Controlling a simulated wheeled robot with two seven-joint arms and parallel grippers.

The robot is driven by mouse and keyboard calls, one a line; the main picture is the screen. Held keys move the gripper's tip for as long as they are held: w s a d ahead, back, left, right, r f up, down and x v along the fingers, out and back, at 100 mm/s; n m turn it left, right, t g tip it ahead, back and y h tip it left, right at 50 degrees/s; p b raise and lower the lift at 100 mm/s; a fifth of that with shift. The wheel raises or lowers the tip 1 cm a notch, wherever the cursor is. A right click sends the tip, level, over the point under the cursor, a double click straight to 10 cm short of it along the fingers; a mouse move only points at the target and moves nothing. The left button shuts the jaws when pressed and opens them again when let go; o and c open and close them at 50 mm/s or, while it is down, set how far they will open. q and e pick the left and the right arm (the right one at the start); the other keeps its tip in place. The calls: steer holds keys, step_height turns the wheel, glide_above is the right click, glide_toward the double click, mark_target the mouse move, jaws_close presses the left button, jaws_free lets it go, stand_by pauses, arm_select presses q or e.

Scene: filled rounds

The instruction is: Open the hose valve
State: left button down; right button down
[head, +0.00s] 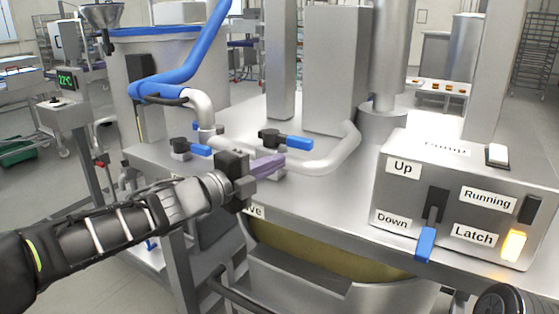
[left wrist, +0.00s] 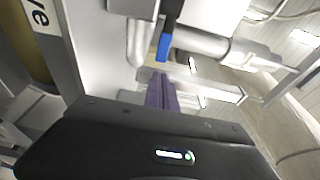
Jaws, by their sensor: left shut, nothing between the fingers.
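Two small valves with black bodies and blue handles sit on the steel table's pipework. One handle (head: 199,149) is at the foot of the steel elbow below the blue hose (head: 190,72). The other handle (head: 299,143) is further right and points right along the pipe. My left gripper (head: 270,163) is shut and empty, its purple fingers just in front of the right valve, apart from it as far as I can tell. In the left wrist view a blue handle (left wrist: 163,47) shows beyond the fingers (left wrist: 160,92). Part of a table label is hidden by my gripper.
A steel control box (head: 460,190) stands at the right, with a blue-tipped lever (head: 426,245) pointing down and a lit Latch lamp (head: 513,246).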

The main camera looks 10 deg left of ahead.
arm_select(q)
steer(key=s+d+v, duration=0.1)
steer(key=v, duration=0.5)
steer(key=shift+w, duration=0.1)
stand_by(2.2)
